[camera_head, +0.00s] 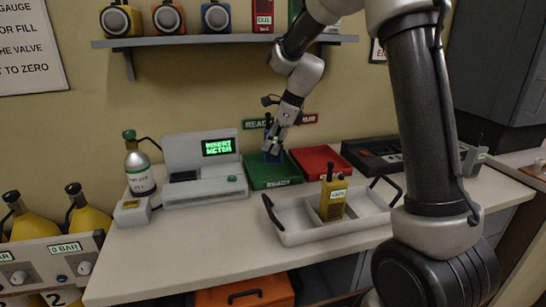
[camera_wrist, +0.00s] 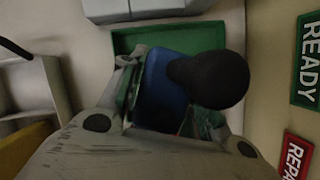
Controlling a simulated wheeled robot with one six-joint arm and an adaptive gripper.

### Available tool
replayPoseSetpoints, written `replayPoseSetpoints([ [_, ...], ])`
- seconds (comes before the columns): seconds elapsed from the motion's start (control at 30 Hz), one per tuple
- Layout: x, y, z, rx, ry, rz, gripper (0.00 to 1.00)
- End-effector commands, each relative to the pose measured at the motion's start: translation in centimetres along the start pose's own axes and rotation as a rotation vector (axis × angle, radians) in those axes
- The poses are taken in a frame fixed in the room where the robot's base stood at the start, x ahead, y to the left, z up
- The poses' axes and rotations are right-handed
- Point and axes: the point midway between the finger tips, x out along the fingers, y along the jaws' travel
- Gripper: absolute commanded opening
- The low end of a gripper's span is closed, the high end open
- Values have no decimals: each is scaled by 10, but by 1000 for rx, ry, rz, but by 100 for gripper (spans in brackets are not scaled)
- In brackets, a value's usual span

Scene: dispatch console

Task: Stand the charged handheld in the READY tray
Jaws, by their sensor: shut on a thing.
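My gripper (camera_head: 275,143) is shut on a blue handheld (camera_wrist: 165,85) with a thick black antenna. The handheld's blue body (camera_head: 267,156) shows only in part behind my fingers in the head view. It is roughly upright over the green READY tray (camera_head: 286,181), towards its back. The tray's green rim also shows around it in the wrist view (camera_wrist: 125,42). The handheld's lower end is hidden, so I cannot tell whether it touches the tray floor. My fingertips (camera_wrist: 180,130) lie on either side of it.
A red tray (camera_head: 322,160) is right of the green one. A grey test station (camera_head: 205,183) and gas bottle (camera_head: 138,168) stand left.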

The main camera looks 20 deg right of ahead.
Motion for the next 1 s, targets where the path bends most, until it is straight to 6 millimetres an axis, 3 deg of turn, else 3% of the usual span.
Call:
replayPoseSetpoints([
  [0.33, 44, -1, -18, 1, 1, 1, 0],
  [0.7, 49, -3, -19, 0, 1, 0, 0],
  [0.73, 50, -3, -19, 1, 1, 1, 34],
  [0.8, 49, -3, -19, 0, 1, 1, 46],
  [0.87, 49, -3, -19, 0, 1, 1, 53],
  [1.0, 49, -3, -19, 0, 0, 0, 53],
])
